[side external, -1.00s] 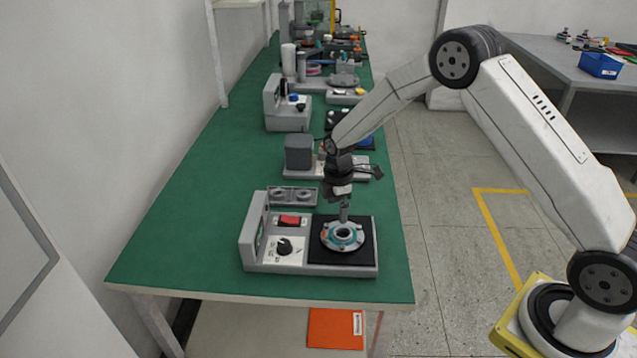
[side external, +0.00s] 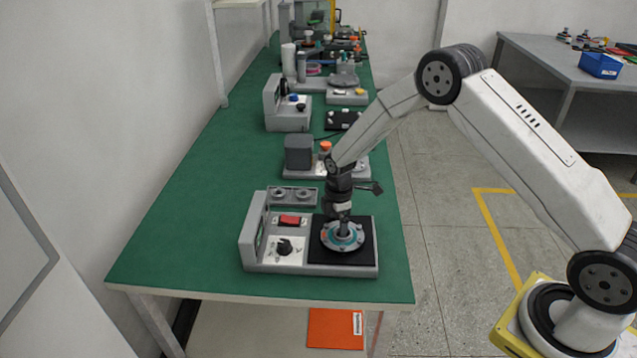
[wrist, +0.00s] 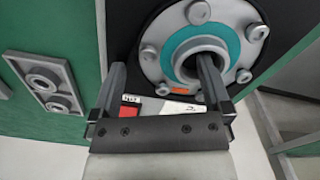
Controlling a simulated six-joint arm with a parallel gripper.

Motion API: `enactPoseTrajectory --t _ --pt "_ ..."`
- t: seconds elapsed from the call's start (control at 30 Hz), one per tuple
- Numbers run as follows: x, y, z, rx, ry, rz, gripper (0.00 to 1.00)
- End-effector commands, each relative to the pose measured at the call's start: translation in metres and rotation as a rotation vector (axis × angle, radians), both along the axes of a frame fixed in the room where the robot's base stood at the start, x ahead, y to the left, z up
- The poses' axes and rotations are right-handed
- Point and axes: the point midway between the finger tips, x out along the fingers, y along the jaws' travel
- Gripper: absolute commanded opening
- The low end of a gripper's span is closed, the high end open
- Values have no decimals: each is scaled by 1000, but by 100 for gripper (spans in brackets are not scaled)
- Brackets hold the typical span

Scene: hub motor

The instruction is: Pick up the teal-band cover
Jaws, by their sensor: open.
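The teal-band cover (side external: 357,237) is a round grey flanged disc with bolts and a central hole. It lies flat on the black pad of the near grey station. In the wrist view the cover (wrist: 232,42) fills the upper right, its teal ring around the dark hole. My gripper (side external: 343,229) is low over the cover, pointing down, open and empty. In the wrist view of my gripper (wrist: 162,64), the right finger overlaps the central hole and the left finger lies outside the cover's left rim. I cannot tell whether either finger touches it.
The station has a red switch (side external: 290,220) and a black knob (side external: 285,247) left of the pad. A grey plate with two round fittings (side external: 293,196) lies just behind. More stations stand farther back. The green bench (side external: 190,210) is clear at left.

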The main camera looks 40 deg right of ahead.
Motion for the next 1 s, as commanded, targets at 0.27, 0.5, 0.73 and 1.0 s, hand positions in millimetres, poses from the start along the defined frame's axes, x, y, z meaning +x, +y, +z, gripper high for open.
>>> enactPoseTrajectory --t 0.27,0.5,0.73,1.0 --pt "0 0 0 0 0 0 26" --pt "0 0 1 0 -1 0 0" --pt "0 0 3 0 -1 0 0" --pt "1 0 21 0 -2 0 0"
